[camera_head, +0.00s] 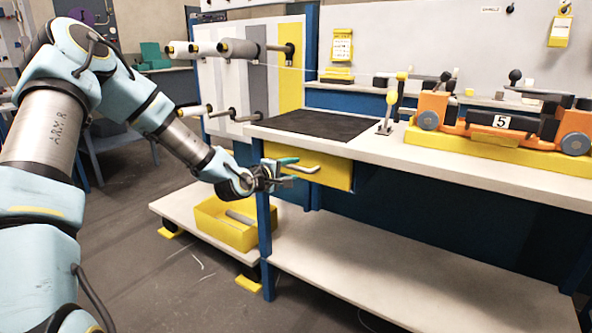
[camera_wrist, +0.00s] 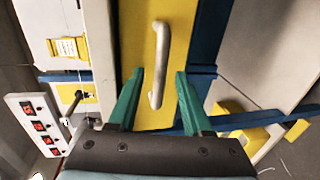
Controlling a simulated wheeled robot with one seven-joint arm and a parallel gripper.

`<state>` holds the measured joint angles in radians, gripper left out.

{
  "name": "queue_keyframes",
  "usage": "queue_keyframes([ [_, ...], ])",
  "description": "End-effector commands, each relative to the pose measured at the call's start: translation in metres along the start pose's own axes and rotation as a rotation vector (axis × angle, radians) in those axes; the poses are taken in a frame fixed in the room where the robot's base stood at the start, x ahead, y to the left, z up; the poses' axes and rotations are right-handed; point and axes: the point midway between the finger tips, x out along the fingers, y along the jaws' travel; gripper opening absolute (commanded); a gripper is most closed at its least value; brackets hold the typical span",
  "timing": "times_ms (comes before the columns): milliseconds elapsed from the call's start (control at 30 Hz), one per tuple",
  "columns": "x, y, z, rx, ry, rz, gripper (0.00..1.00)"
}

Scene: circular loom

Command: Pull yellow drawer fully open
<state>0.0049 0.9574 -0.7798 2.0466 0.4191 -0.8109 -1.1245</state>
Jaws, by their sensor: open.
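The yellow drawer (camera_head: 330,172) sits under the left end of the white workbench top. It looks closed, its front about level with the bench frame. Its pale bar handle (camera_head: 305,168) runs across the front. In the wrist view the drawer front (camera_wrist: 180,60) fills the middle, and the handle (camera_wrist: 160,60) stands along the picture's height. My gripper (camera_head: 285,173) is at the drawer's left part, near the handle. In the wrist view my gripper (camera_wrist: 155,88) is open, its green fingers on either side of the handle's near end, with gaps. Contact does not show.
The workbench top (camera_head: 380,150) overhangs the drawer. A blue leg (camera_head: 265,240) stands just below my gripper. An orange device (camera_head: 500,125) stands on the bench. Floor at the front left is mostly clear.

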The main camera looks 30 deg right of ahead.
Motion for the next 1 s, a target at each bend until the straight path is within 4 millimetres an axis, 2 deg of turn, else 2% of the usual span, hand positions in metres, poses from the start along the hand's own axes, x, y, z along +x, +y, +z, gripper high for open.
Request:
queue_keyframes([
  [100,0.016,0.0,0.0,-0.001,0.0,0.0,0.5],
  [200,0.023,0.0,0.0,0.0,0.001,0.0,0.5],
  [533,0.026,-0.001,0.0,0.0,0.001,-0.002,0.5],
  [1000,0.026,0.0,0.0,0.0,0.0,-0.001,0.0],
])
